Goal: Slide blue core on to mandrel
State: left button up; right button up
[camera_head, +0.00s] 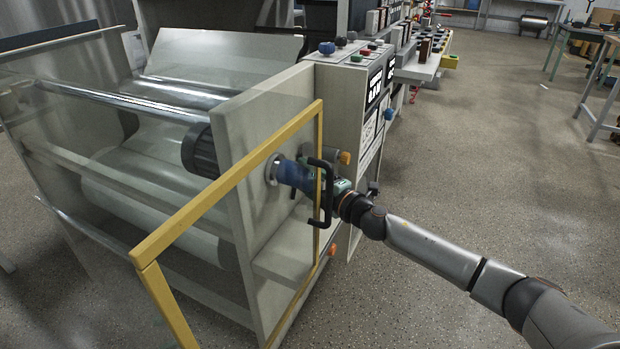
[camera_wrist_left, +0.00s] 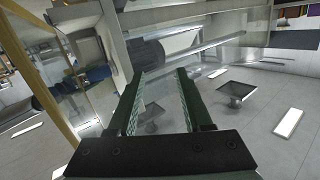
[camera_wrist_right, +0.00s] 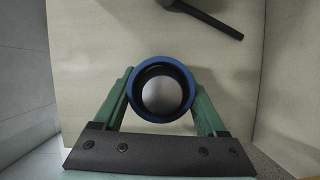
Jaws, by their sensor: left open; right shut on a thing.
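The blue core (camera_head: 296,174) is a short blue tube at the side panel of the machine. My right gripper (camera_head: 325,184) is shut on it, with the arm coming in from the right. In the right wrist view the blue core (camera_wrist_right: 162,66) shows end-on as a ring between the fingers of my right gripper (camera_wrist_right: 162,92). The round pale end of the mandrel (camera_wrist_right: 162,96) shows inside the ring. A metal collar (camera_head: 273,169) stands at the panel beside the core; how far the core is on cannot be told. My left gripper (camera_wrist_left: 162,85) is open and empty.
A yellow frame (camera_head: 225,180) with a black handle (camera_head: 320,190) stands close to my right gripper. The machine's side panel (camera_head: 265,115) and control panel (camera_head: 372,100) are near. Open floor (camera_head: 480,160) lies to the right.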

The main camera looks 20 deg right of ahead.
pick_arm(q)
jog(key=shift+f, duration=0.35)
pick_arm(e)
jog(key=shift+w+a, duration=0.35)
pick_arm(q)
jog(key=shift+f, duration=0.1)
pick_arm(e)
jog(key=o, duration=1.3)
pick_arm(q)
jog(key=shift+s+f, duration=0.1)
jog(key=shift+f, duration=0.1)
